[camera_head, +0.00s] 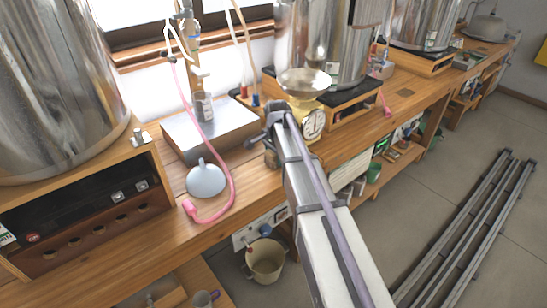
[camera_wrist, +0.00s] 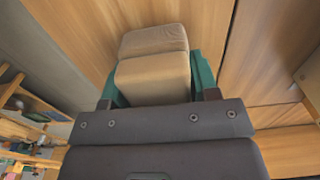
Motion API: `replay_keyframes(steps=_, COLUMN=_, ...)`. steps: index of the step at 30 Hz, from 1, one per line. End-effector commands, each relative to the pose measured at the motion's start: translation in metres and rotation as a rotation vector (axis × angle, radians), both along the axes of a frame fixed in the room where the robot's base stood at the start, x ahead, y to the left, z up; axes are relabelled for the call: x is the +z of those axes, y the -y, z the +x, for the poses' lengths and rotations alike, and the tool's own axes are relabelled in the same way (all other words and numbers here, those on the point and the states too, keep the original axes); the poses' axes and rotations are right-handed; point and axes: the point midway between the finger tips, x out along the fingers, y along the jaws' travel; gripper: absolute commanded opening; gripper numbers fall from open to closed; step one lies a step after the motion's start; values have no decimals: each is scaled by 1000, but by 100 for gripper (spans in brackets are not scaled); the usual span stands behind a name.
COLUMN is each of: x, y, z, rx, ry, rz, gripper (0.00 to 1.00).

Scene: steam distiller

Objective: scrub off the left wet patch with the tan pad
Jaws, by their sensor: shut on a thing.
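The tan pad (camera_wrist: 152,72) fills the middle of the wrist view as a pale, soft-edged block with two sections. Teal surfaces show along both sides of the pad. Wood-grain boards lie beyond it; I cannot tell whether the pad touches them. In the head view my gripper (camera_head: 273,122) is over the bench, left of the yellow dial scale, and the pad is hidden or too small to tell. I can make out no wet patch in either view.
A yellow scale (camera_head: 307,118) with a metal pan stands close beside my gripper. A grey metal box (camera_head: 210,128), a white funnel (camera_head: 206,179) and a pink hose (camera_head: 232,180) are to the left. Large steel vessels (camera_head: 55,80) stand along the wooden bench (camera_head: 120,238).

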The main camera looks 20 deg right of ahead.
Motion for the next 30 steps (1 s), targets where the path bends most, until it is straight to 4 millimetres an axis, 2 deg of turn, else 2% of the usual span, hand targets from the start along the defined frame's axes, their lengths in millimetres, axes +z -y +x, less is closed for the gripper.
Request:
replay_keyframes(steps=8, x=-3, y=28, z=11, rx=-1, ry=0, rz=0, gripper=36)
replay_keyframes(steps=15, x=0, y=30, z=12, rx=0, ry=0, rz=-1, gripper=36)
replay_keyframes(steps=20, x=-1, y=24, z=9, rx=1, ry=0, rz=0, gripper=36)
replay_keyframes(steps=30, x=-4, y=-7, z=-3, rx=2, ry=0, rz=1, gripper=36)
